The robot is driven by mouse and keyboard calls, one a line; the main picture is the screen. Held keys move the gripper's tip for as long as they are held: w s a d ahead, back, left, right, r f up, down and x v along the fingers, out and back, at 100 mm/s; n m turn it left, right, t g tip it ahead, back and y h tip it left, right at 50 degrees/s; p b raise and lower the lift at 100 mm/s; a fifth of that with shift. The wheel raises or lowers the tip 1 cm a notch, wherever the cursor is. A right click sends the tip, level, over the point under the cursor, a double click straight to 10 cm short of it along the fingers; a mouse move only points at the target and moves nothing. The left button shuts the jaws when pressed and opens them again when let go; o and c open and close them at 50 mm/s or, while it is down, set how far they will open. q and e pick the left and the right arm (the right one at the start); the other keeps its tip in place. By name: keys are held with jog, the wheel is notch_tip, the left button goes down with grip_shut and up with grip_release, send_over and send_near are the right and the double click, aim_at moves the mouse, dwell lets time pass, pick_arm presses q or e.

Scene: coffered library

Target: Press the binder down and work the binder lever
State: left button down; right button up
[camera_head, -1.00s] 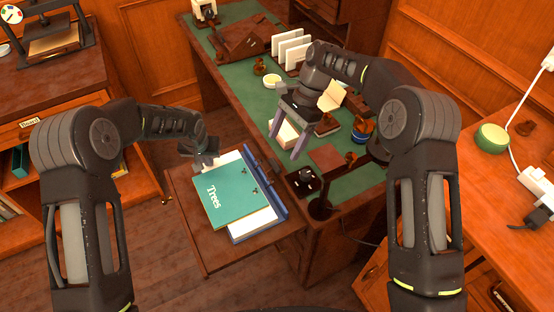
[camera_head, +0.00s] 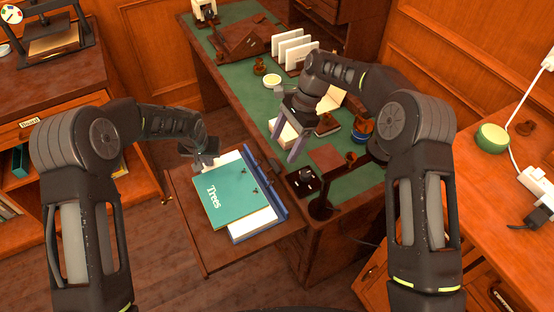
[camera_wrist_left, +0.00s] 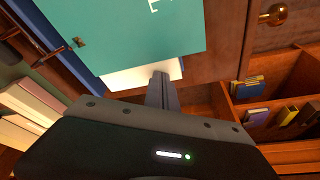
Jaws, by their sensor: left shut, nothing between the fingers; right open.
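The binder, a teal cover marked "Trees" (camera_head: 232,199) over white paper with a blue spine edge (camera_head: 266,180), lies on a pulled-out wooden board (camera_head: 192,229). Two small dark metal fittings show on the cover near the spine. My left gripper (camera_head: 203,162) is shut and empty at the binder's far left corner; in the left wrist view its fingers (camera_wrist_left: 162,90) reach the white paper edge beside the teal cover (camera_wrist_left: 130,30). I cannot tell whether they touch it. My right gripper (camera_head: 285,145) is open and empty above the green desk top, right of the binder.
The desk (camera_head: 233,75) holds white upright cards (camera_head: 291,50), a small white dish (camera_head: 271,81), a blue round tin (camera_head: 362,131) and a dark inkstand (camera_head: 303,181). A side table with a green-topped round thing (camera_head: 491,138) stands at right. An open shelf (camera_wrist_left: 275,110) lies beyond the left gripper.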

aim_at(276, 164)
jog(key=x, duration=0.7)
grip_shut()
dwell(0.7)
jog(key=shift+s, duration=0.1)
